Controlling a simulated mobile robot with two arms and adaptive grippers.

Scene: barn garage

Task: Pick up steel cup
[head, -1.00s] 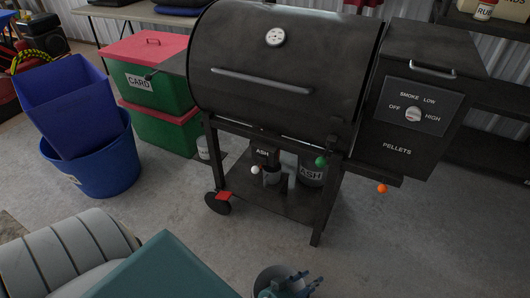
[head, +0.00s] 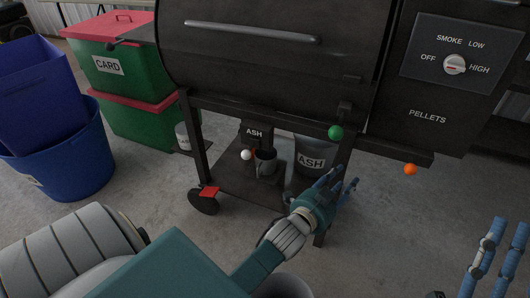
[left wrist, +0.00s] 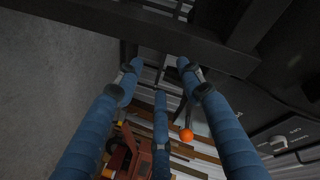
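A small dark grey metal cup (head: 265,161), which looks like the steel cup, stands upright on the grill's lower shelf (head: 250,183) in the head view. My left gripper (head: 345,184) is right of the cup and apart from it, by the grill's front right leg. Its blue fingers are spread and empty; the left wrist view shows them open (left wrist: 158,75) with nothing between them. The cup does not show in the left wrist view. My right gripper (head: 487,262) is at the lower right of the head view, its fingers extended, open and far from the cup.
The grill (head: 265,65) overhangs the shelf. Blue bins (head: 60,155) and green boxes (head: 150,110) are at left.

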